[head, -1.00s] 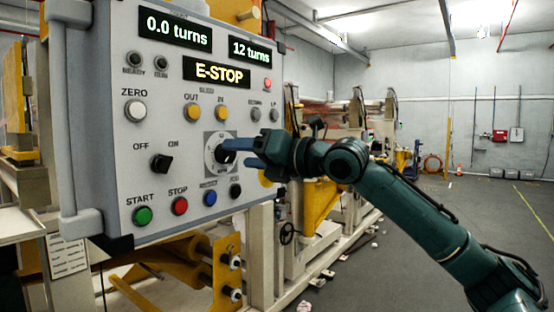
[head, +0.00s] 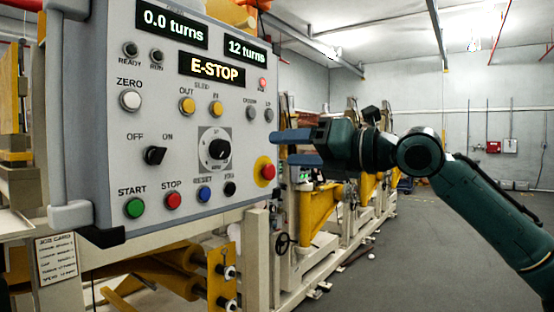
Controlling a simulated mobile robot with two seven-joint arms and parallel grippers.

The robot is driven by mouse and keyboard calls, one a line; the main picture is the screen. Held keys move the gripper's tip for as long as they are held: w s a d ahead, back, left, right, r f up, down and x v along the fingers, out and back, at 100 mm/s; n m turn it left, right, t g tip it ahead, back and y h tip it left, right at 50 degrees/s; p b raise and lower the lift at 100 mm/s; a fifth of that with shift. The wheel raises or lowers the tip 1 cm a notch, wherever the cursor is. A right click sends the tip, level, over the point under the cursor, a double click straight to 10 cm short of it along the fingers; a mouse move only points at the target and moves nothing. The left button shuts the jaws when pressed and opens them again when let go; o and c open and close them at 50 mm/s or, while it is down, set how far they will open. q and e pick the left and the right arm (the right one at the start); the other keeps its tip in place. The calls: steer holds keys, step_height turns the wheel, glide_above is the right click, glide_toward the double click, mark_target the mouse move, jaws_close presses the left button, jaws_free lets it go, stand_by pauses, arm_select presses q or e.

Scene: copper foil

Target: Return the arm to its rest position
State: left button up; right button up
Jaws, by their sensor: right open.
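My right gripper (head: 290,148) is in the head view, just right of the grey control panel (head: 105,170). Its two blue fingers point left and are apart, with nothing between them. My right arm (head: 470,200) reaches in from the lower right. The panel's black rotary knob (head: 219,149) on its square plate is uncovered, left of the fingers. The red mushroom button (head: 267,172) on its yellow disc sits just below and left of the fingertips. The panel display (head: 212,69) reads E-STOP. My left gripper is not in view.
The panel also has a green START button (head: 135,207), a red STOP button (head: 173,200) and an OFF/ON switch (head: 154,155). Machinery with yellow parts (head: 318,215) stands behind my right gripper. Grey floor (head: 385,270) lies open at the lower right.

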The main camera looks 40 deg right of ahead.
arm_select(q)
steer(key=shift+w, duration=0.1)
arm_select(e)
steer(key=w+a+f+m+g, duration=0.1)
steer(key=w+a+f+m, duration=0.25)
steer(key=f, duration=0.45)
steer(key=w+a+f+m+g, duration=0.1)
steer(key=w+a+f+m, duration=0.15)
steer(key=w+f, duration=0.4)
steer(key=s+a+f+m+g, duration=0.1)
steer(key=s+a+f+m, duration=0.2)
steer(key=f, duration=0.7)
steer(key=a+f+m, duration=0.3)
steer(key=f+m, duration=0.1)
steer(key=f, duration=0.5)
steer(key=s+a+f+m+g, duration=0.1)
steer(key=s+a+f+m, duration=0.2)
steer(key=f, duration=0.7)
steer(key=s+a+f+m+h, duration=0.2)
steer(key=s+f+m, duration=0.5)
steer(key=s+f, duration=0.3)
steer(key=s+a+f+m+g+h, duration=0.1)
steer(key=s+a+f+m+h, duration=0.1)
steer(key=s+f+m, duration=0.6)
step_height(320, 180, down, 3)
steer(key=shift+s+a+g, duration=0.3)
steer(key=shift+s+a, duration=0.1)
steer(key=shift+s, duration=0.5)
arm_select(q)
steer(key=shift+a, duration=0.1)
